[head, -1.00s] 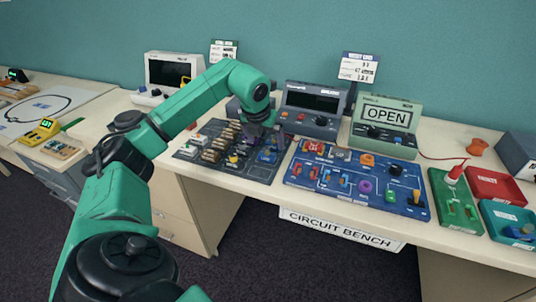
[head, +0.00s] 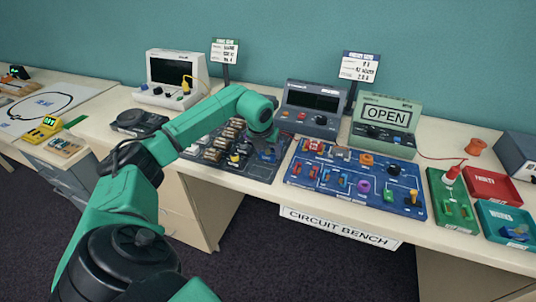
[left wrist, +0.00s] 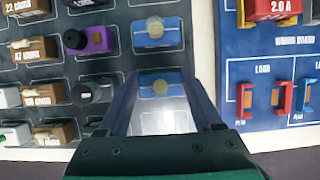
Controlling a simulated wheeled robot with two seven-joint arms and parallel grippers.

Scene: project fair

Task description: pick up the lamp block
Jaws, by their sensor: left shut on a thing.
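A lamp block (left wrist: 160,88), blue with a pale yellowish dome, sits between the fingers of my left gripper (left wrist: 158,82) in the left wrist view. The gripper is shut on it, low over the dark parts board (head: 200,170). A second, similar lamp block (left wrist: 157,32) stands in the slot just beyond it, untouched. In the head view my left gripper (head: 268,150) is at the right part of this board, and the arm partly hides it and the held block. My right gripper is not in view.
A purple block (left wrist: 97,40) and a dark grey knobbed block (left wrist: 92,90) stand left of the fingers. The blue wiring board (head: 335,202) lies close on the right. A grey instrument (head: 310,110) and the OPEN display unit (head: 386,122) stand behind.

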